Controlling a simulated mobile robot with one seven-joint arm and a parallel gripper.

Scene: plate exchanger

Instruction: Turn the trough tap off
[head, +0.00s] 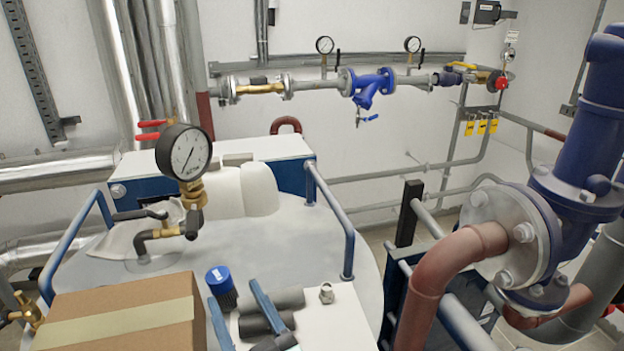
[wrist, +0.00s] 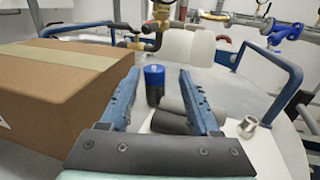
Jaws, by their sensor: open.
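No trough shows clearly, and I cannot tell for sure which fitting is the trough tap. A small brass tap (head: 28,310) stands at the left edge of the head view, partly cut off, left of the cardboard box. A brass and dark fitting with a black lever (head: 140,214) sits under the pressure gauge; its brass part (wrist: 160,14) also shows at the top of the wrist view. My gripper (head: 234,291) is open, right of the box. In the wrist view its blue fingers (wrist: 157,72) stand apart, with nothing clearly held between them.
The cardboard box (head: 115,315) stands close left of my gripper. A blue-capped container (head: 221,285) and dark grey cylinders (head: 285,298) are near the fingers. Blue rails (head: 336,222) flank the pale vessel. A thick red-brown pipe (head: 428,280) rises at right.

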